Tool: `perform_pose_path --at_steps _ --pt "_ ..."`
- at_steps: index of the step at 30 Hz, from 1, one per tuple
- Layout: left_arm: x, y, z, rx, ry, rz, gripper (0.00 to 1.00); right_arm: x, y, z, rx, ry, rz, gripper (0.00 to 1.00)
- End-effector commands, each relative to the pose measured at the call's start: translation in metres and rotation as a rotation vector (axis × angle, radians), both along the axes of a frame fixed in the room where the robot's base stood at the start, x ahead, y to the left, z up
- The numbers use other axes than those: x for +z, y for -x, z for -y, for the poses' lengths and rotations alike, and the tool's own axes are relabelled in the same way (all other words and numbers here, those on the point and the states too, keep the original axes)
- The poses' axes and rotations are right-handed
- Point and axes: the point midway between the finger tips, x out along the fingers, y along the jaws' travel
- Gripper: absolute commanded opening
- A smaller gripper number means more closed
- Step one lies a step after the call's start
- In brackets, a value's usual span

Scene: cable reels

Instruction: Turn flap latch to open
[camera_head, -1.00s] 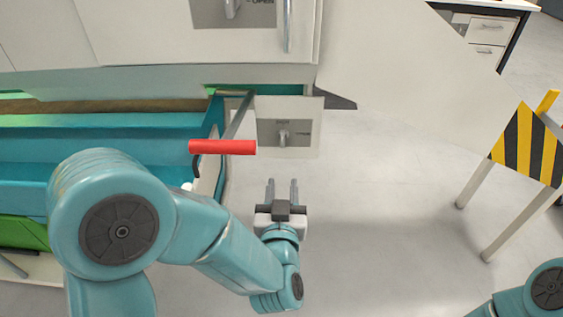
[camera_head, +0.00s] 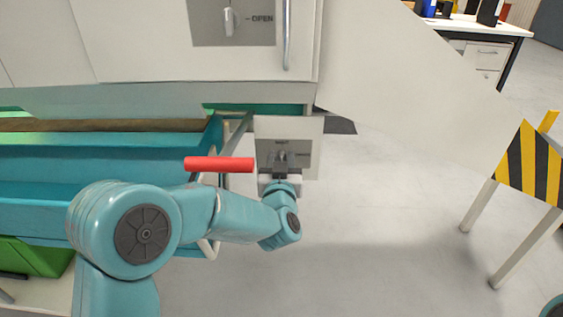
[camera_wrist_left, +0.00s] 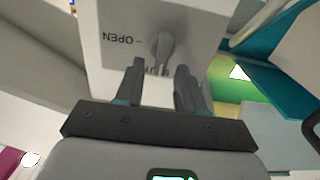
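A grey latch plate with a small turning knob (camera_head: 283,154) is on the lower white panel (camera_head: 304,130). The wrist view shows the knob (camera_wrist_left: 162,47) on its plate (camera_wrist_left: 125,25), with an upside-down OPEN mark beside it. My left gripper (camera_head: 281,160) is in front of this plate and partly hides it. In the wrist view my left gripper (camera_wrist_left: 159,75) is open. Its fingers point at the knob, one on either side of its lower end; I cannot tell whether they touch it. My right gripper is out of view.
A red bar handle (camera_head: 219,164) stands just left of my left gripper. A larger latch (camera_head: 229,20) marked OPEN is on the white cabinet above. A black-and-yellow striped barrier (camera_head: 530,165) stands at the right. The floor (camera_head: 400,220) between is clear.

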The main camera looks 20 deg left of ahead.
Motion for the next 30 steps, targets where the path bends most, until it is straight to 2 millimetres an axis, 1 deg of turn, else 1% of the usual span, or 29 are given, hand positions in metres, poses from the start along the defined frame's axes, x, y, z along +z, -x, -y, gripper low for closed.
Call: perform_pose_path --at_steps 8,12,23,30 --pt "0.000 -0.002 0.000 -0.001 0.000 0.000 0.38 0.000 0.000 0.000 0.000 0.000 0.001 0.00" --pt "0.000 -0.002 0.000 0.000 0.000 0.000 0.00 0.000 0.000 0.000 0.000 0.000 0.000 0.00" --pt "0.001 -0.002 0.001 0.000 -0.027 -0.008 0.00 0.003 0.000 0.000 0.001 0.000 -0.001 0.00" --pt "0.002 -0.003 0.003 0.000 -0.151 -0.044 0.00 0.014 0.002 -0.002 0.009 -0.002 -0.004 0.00"
